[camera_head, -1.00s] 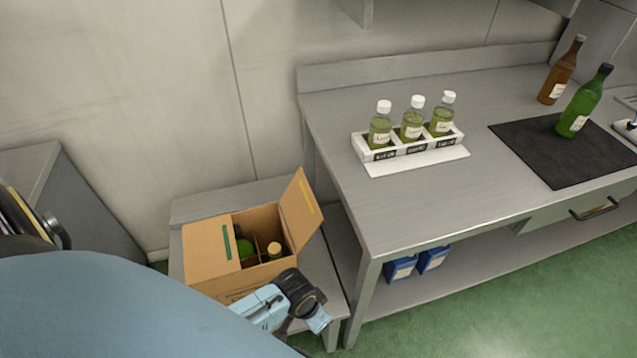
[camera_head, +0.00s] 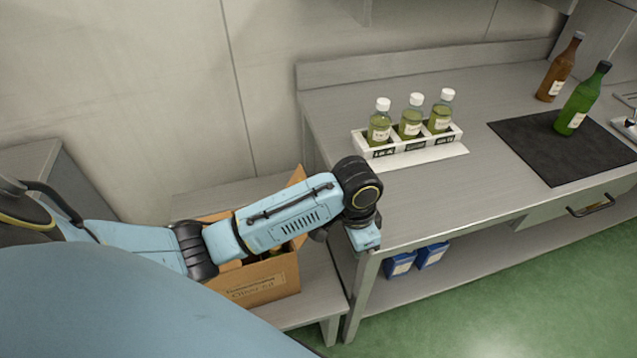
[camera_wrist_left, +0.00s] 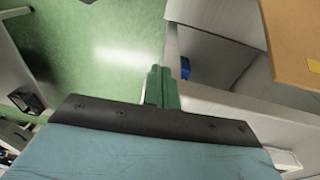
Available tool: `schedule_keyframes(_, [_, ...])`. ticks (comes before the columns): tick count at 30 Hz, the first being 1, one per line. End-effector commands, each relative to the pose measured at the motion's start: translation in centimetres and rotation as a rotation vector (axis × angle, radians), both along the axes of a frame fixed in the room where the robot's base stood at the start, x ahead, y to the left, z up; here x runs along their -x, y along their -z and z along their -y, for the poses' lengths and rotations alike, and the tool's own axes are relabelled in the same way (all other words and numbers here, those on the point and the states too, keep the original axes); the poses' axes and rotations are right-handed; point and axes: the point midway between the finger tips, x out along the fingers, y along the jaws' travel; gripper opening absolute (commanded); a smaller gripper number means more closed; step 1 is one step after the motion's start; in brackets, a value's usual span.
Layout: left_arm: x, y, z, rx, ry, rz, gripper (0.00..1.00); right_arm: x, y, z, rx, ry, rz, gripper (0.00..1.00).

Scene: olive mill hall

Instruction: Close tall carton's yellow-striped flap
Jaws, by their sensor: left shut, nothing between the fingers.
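The brown cardboard carton (camera_head: 262,282) stands on a low grey bench, mostly hidden behind my left arm in the head view. The tip of its raised right-hand flap (camera_head: 298,175) shows above the arm. In the left wrist view the flap (camera_wrist_left: 293,35) fills the upper right corner, with part of its yellow stripe (camera_wrist_left: 314,66) at the edge. My left gripper (camera_wrist_left: 161,72) is shut and empty, apart from the flap in that view. In the head view its wrist is to the right of the carton, by the table's near left corner. My right gripper is out of view.
The grey worktable (camera_head: 420,215) stands close right of the carton. It carries a white rack (camera_head: 412,150) with several bottles, plus a brown bottle (camera_head: 560,70) and a green bottle (camera_head: 583,100). Blue boxes (camera_head: 431,256) sit on its lower shelf. Green floor is open in front.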

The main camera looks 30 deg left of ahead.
Motion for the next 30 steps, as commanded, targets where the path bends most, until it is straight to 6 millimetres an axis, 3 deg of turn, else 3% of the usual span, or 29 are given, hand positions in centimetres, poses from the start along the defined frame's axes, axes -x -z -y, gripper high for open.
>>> schedule_keyframes(3, [-2.9, -3.1, -1.9, -0.074, 0.052, -0.035, 0.00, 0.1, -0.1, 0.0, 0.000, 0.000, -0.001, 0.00])
schedule_keyframes(9, [-8.0, -7.2, -6.8, -0.179, 0.025, -0.114, 0.00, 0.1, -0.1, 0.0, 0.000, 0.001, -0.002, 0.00])
schedule_keyframes(17, [-10.9, -11.3, -10.8, -0.227, -0.036, -0.163, 0.00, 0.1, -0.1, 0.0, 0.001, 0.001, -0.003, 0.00])
schedule_keyframes(23, [-10.9, -10.3, -11.3, -0.230, -0.042, -0.171, 0.00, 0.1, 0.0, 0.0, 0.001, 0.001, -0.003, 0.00])
schedule_keyframes(30, [-10.2, -5.5, -11.8, -0.230, -0.043, -0.171, 0.00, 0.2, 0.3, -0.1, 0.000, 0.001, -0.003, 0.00])
